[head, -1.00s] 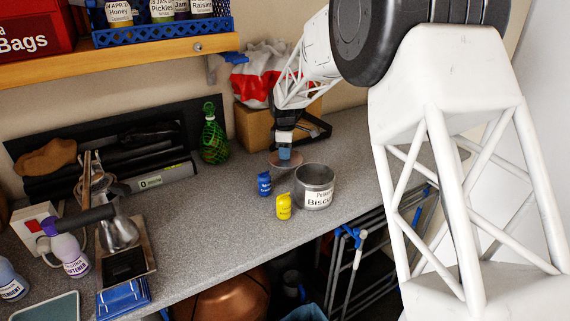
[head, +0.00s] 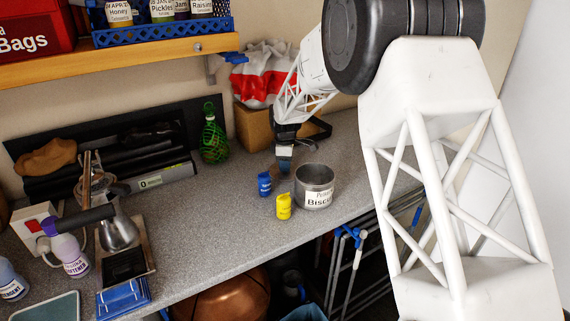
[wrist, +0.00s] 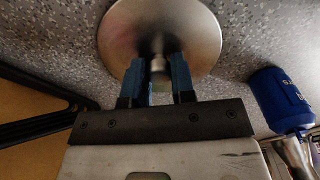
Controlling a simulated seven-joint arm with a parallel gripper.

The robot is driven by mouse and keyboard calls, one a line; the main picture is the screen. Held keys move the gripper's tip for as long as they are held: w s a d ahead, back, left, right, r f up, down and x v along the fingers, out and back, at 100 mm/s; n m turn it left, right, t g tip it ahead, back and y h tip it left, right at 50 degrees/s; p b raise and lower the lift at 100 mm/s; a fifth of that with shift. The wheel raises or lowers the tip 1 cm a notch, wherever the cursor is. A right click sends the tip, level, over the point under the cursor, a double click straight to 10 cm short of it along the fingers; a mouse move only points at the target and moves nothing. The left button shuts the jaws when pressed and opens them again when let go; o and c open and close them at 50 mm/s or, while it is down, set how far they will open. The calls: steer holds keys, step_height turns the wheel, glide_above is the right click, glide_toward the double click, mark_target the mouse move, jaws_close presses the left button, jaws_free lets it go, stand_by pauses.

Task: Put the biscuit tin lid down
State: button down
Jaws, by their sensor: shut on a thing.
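My gripper (head: 284,166) hangs low over the worktop, just left of the open biscuit tin (head: 316,188) and behind the blue bottle (head: 264,184). In the wrist view its two blue fingers (wrist: 160,72) are shut on the small knob of the round metal biscuit tin lid (wrist: 128,28). The lid shows its face, with speckled worktop around it. In the head view the lid is hard to make out beneath the fingers. I cannot tell whether it touches the worktop. The tin stands upright with its label towards me.
A yellow bottle (head: 284,207) stands in front of the tin. The blue bottle shows at the wrist view's right (wrist: 280,98). A cardboard box (head: 253,128) and black bracket lie behind. The worktop (head: 215,215) to the left is clear.

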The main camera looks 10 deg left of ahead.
steer(key=c, duration=1)
jaws_free()
steer(key=shift+o, duration=0.2)
steer(key=shift+r, duration=0.15)
step_height(320, 180, up, 12)
stand_by(0.3)
